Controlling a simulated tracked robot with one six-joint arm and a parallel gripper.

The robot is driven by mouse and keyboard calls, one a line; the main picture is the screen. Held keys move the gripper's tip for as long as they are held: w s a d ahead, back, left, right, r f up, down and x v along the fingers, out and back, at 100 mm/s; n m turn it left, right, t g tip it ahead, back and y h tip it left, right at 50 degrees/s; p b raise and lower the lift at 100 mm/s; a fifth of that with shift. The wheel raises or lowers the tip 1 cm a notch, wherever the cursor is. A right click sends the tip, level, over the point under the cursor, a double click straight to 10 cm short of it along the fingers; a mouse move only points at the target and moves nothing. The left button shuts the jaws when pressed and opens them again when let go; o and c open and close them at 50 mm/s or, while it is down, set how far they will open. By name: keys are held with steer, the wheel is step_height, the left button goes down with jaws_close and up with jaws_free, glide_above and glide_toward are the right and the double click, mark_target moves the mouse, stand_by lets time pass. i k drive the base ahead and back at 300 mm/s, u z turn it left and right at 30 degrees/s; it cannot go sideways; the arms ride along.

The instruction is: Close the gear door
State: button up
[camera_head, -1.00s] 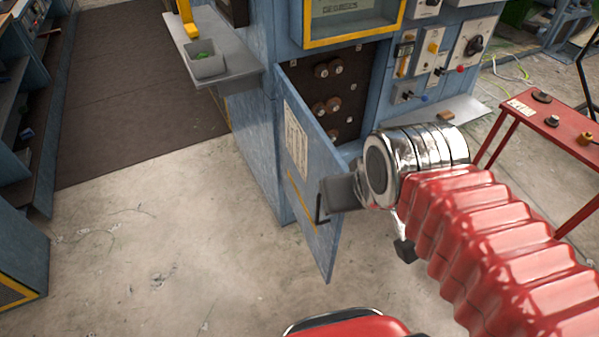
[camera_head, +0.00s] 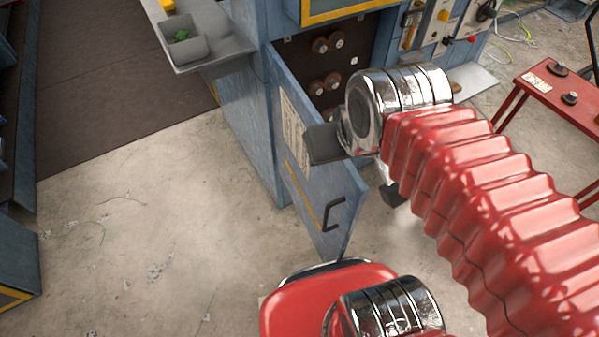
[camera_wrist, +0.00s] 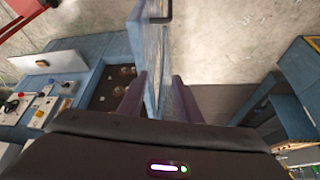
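The gear door (camera_head: 308,165) is a blue panel with a paper sheet, a yellow stripe and a black handle (camera_head: 333,213). It stands open, swung out from the blue cabinet (camera_head: 246,125). Gears (camera_head: 325,85) show in the dark opening behind it. My gripper (camera_head: 357,168) is at the door's upper part, above the handle, with one finger on the outer side and one on the inner side. In the wrist view the two fingers of my gripper (camera_wrist: 158,78) are apart, with the door (camera_wrist: 152,45) running between them. Whether either finger touches it, I cannot tell.
A grey shelf with a bin (camera_head: 181,40) juts out left of the door. A red table (camera_head: 555,85) stands to the right. Control panels (camera_head: 440,25) are beside the opening. The concrete floor (camera_head: 150,230) left of the door is clear.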

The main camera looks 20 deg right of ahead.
mark_target(328, 198)
steer(key=u, duration=0.15)
steer(key=k, duration=0.5)
steer(key=u, duration=0.6)
steer(key=k, duration=0.8)
steer(key=u, duration=0.6)
steer(key=i, duration=1.6)
steer(key=z, duration=0.05)
